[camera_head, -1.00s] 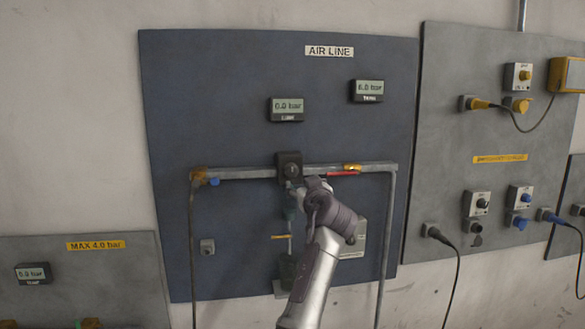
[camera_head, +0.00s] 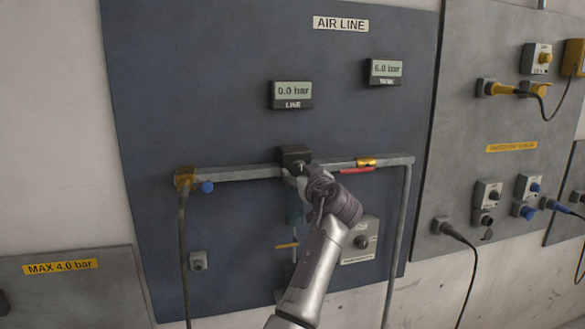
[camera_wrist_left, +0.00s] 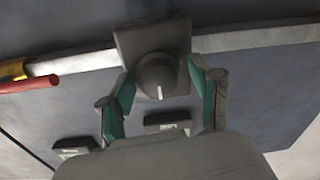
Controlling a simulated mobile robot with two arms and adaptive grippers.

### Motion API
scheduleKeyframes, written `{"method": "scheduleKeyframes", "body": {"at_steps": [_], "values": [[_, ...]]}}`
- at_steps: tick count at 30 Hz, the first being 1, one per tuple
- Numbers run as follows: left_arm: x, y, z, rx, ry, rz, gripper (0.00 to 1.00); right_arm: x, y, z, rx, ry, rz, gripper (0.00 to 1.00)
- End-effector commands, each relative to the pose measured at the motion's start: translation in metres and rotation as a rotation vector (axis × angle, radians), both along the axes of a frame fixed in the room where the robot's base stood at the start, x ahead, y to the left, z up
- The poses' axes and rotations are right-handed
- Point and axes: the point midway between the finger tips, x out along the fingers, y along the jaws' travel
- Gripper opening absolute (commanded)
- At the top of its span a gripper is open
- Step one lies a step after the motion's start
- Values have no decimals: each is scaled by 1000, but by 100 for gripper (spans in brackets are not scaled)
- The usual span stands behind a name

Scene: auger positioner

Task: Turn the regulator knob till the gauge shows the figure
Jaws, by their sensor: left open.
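The regulator is a dark square block (camera_head: 294,153) on the grey pipe of the AIR LINE panel. Its round knob (camera_wrist_left: 157,72) with a white pointer mark shows in the left wrist view. My left gripper (camera_wrist_left: 160,84) is open, with one green-padded finger on each side of the knob; I cannot tell if they touch it. In the head view my left gripper (camera_head: 293,178) is just below and in front of the block, partly hiding it. The LINE gauge (camera_head: 291,92) reads 0.0 bar. A second gauge (camera_head: 385,70) at the upper right reads 6.0 bar.
A yellow MAX 4.0 bar label (camera_head: 60,267) is on the lower left panel. A red lever (camera_head: 357,170) sits on the pipe right of the regulator. A grey box with a knob (camera_head: 362,241) is right of my arm. Cables hang from the right panel (camera_head: 470,130).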

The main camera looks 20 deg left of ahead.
Motion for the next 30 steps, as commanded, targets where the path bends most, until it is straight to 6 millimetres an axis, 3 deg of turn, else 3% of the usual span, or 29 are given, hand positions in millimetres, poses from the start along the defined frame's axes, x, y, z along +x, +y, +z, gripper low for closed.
{"method": "scheduleKeyframes", "body": {"at_steps": [10, 21, 30], "values": [[0, -2, 0, 0, 0, 0, 64, -8, -5, 0, -5, 12, -3, 62], [0, -1, 0, 1, 1, 0, 4, -9, -8, 0, -10, 13, -2, 62], [0, -1, 0, 36, 24, 0, 4, -5, -5, -2, -7, 8, -1, 62]]}}
